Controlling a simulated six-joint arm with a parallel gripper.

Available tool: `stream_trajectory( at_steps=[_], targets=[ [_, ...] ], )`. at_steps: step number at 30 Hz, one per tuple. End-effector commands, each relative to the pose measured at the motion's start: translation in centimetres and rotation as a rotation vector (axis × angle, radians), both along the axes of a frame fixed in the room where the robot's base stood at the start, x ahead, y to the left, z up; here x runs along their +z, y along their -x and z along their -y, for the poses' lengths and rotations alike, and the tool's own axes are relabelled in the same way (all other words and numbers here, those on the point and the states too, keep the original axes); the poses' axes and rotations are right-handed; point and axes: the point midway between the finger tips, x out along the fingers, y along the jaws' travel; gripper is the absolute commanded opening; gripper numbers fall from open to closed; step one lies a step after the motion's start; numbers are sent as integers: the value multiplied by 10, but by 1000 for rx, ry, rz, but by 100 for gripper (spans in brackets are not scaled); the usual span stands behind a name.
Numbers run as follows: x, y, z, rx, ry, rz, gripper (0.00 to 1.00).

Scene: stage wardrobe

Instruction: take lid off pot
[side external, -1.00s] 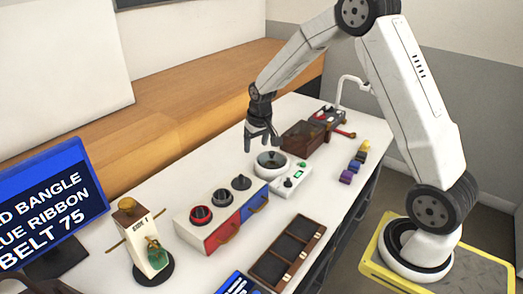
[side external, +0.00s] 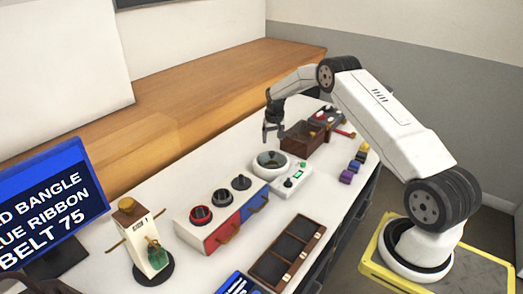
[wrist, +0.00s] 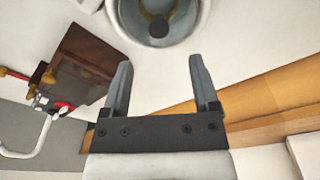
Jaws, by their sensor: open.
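The pot (side external: 256,167) is a round white vessel on the table, joined to a white control unit. Its lid (side external: 270,158) is a grey, glassy disc with a dark knob and sits on top of the pot. In the wrist view the pot's rim (wrist: 205,22) is cut off by the top edge, and the dark knob (wrist: 158,27) shows over the lid. My gripper (side external: 273,137) is open and empty, above the table behind the pot and apart from the lid. In the wrist view its fingertips (wrist: 160,62) point toward the pot.
A brown wooden box (side external: 303,138) stands just right of my gripper, with a faucet-like white pipe (wrist: 28,150) beyond. Red and blue drawers (side external: 222,228) with round dials stand in front of the pot. Small coloured blocks (side external: 352,168) lie to the right. A mannequin stand (side external: 150,250) is front left.

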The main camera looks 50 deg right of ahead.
Motion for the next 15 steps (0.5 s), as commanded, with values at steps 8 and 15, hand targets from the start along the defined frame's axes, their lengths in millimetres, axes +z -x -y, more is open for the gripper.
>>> stream_trajectory(
  at_steps=[8,15],
  targets=[
    [-7,0,1,-1,-1,-1,77],
    [-24,-2,1,0,-1,-1,77]
  ],
)
